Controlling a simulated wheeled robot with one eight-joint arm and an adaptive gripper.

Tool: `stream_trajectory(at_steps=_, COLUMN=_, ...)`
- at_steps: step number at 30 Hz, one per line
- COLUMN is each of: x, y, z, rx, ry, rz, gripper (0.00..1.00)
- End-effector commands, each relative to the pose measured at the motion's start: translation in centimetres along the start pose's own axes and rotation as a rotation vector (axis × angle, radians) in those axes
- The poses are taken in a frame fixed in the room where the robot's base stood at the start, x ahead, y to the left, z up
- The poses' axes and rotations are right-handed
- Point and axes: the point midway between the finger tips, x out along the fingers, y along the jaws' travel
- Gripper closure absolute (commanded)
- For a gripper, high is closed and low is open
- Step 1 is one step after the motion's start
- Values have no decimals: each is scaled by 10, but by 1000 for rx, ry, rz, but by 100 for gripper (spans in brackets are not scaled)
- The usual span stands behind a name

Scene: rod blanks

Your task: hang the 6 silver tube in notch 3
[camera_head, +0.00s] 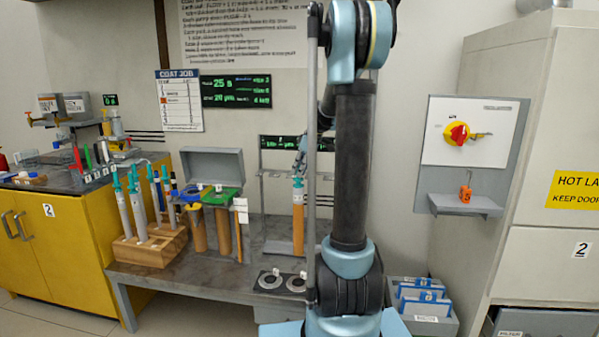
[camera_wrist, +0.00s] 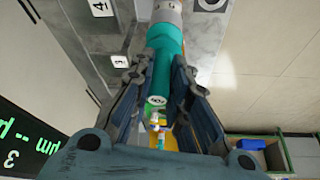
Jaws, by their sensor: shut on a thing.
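The held tube (camera_head: 298,196) is upright in front of the hanging rack (camera_head: 271,174), with a teal cap and a silver upper part. Below that it looks orange-brown; I cannot tell whether this is the tube or something around or behind it. My gripper (camera_head: 301,165) is shut on the teal cap. In the wrist view the cap (camera_wrist: 166,55) lies between the fingers (camera_wrist: 158,82), and the silver part (camera_wrist: 167,12) shows beyond. The tag 3 (camera_wrist: 120,61) on the rack is beside the cap, with tag 4 (camera_wrist: 100,8) further along. Whether the tube sits in a notch is hidden.
A wooden block (camera_head: 150,247) holds several teal-capped silver tubes at left. Orange-brown cylinders with blue and green tops (camera_head: 223,196) stand between it and the rack. Two round rings (camera_head: 270,281) lie at the bench front. A dark display (camera_wrist: 25,140) is close to my gripper.

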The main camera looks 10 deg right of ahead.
Motion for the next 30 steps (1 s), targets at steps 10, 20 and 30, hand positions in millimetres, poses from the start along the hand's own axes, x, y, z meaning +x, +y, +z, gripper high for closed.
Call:
stream_trajectory(at_steps=10, x=0, y=8, z=-2, rx=0, ry=0, rz=0, gripper=100)
stream_trajectory(at_steps=20, x=0, y=16, z=-3, rx=-1, ry=0, rz=0, gripper=100)
stream_trajectory(at_steps=30, x=0, y=17, z=-3, rx=-1, ry=0, rz=0, gripper=100)
